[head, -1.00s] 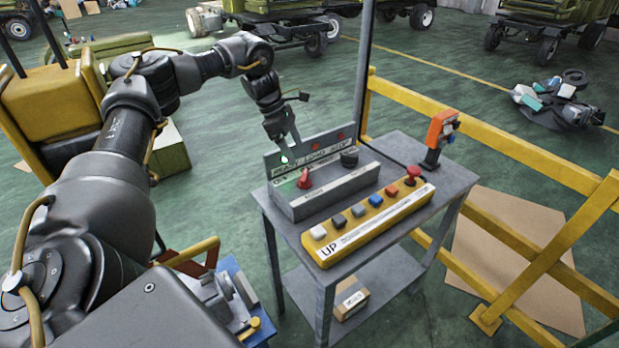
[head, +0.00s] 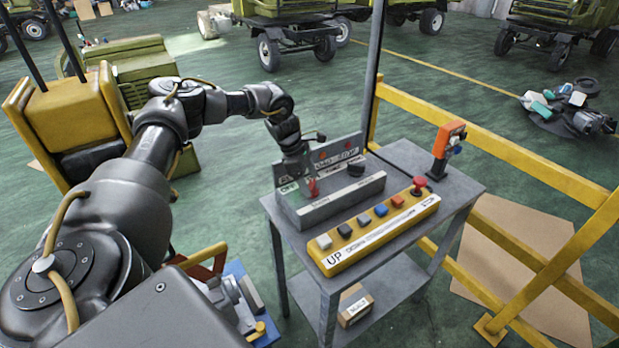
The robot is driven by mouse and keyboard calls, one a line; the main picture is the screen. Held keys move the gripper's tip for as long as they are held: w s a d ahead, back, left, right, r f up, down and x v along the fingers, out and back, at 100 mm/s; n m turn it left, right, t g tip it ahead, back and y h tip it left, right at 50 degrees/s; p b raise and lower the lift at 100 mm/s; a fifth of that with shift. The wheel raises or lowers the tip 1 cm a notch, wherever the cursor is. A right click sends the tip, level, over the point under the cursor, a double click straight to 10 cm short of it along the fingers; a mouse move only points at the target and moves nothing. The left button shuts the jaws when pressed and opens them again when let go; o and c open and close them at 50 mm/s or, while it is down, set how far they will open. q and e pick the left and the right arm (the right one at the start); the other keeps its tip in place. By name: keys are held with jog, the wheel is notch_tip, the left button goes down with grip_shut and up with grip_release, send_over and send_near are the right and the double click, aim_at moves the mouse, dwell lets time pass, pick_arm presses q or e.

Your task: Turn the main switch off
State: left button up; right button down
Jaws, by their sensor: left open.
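The grey control box (head: 345,198) stands on the metal table, with a labelled panel at its back. On its left part is a red rotary switch (head: 312,187); a black knob (head: 356,169) is on its right part. My left gripper (head: 305,178) points down at the red switch, with its fingers at or right beside it. It is open; whether the fingers touch the switch cannot be told. The gripper hides part of the panel lettering and part of the switch. My right gripper is not in view.
A yellow button box (head: 380,235) with several coloured buttons lies in front of the control box. An orange device (head: 447,146) stands at the table's (head: 457,191) back right. A dark post (head: 374,75) rises behind, and a yellow railing (head: 500,143) runs along the right.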

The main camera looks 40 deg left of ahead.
pick_arm(q)
jog(key=shift+d+f, duration=0.1)
jog(key=shift+f, duration=0.2)
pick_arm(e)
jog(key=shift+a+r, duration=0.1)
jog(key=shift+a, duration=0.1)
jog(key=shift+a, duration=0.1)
pick_arm(q)
jog(key=c, duration=1)
